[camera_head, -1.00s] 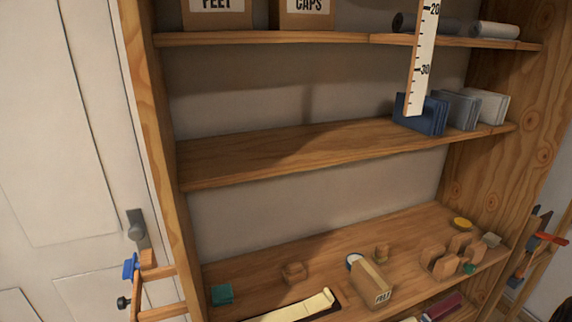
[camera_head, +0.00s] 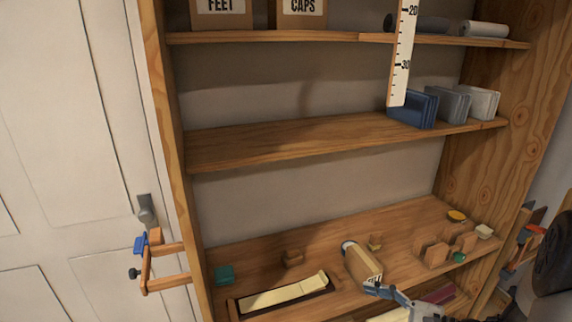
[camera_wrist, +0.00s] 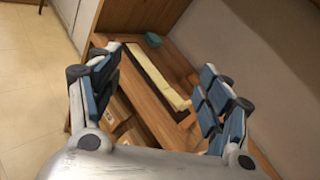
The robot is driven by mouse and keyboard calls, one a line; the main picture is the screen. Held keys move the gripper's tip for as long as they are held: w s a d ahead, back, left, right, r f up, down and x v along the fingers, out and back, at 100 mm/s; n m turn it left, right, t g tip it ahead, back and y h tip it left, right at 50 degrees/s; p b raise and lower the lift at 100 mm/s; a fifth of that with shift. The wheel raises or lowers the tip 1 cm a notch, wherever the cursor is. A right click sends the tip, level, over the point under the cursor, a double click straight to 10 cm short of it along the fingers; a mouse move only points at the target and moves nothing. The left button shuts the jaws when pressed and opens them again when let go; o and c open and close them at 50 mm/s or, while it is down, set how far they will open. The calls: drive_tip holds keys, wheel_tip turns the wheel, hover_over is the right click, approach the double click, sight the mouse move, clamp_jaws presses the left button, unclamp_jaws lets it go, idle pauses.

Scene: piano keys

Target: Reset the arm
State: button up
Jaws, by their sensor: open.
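My gripper (camera_wrist: 160,95) is open and empty in the wrist view, its two blue-padded fingers spread wide apart. Between and beyond the fingers lies a shelf board with a pale strip in a dark tray (camera_wrist: 158,75).
A ruler (camera_head: 402,60) hangs at the upper right. The middle shelf is mostly bare. A clamp (camera_head: 150,265) sticks out at the left.

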drive_tip(key=s+a+r+n+g+h, duration=0.5)
drive_tip(key=s+a+r+n+g, duration=0.25)
drive_tip(key=s+a+n, duration=0.45)
drive_tip(key=s+d+r+n+t+h, duration=0.4)
drive_tip(key=s+d+r+n+h, duration=0.2)
drive_tip(key=s+d+n+h, duration=0.1)
drive_tip(key=shift+s+d+n+h, duration=0.4)
drive_tip(key=shift+s+n+h, duration=0.3)
drive_tip(key=shift+s, duration=0.5)
drive_tip(key=shift+f, duration=0.1)
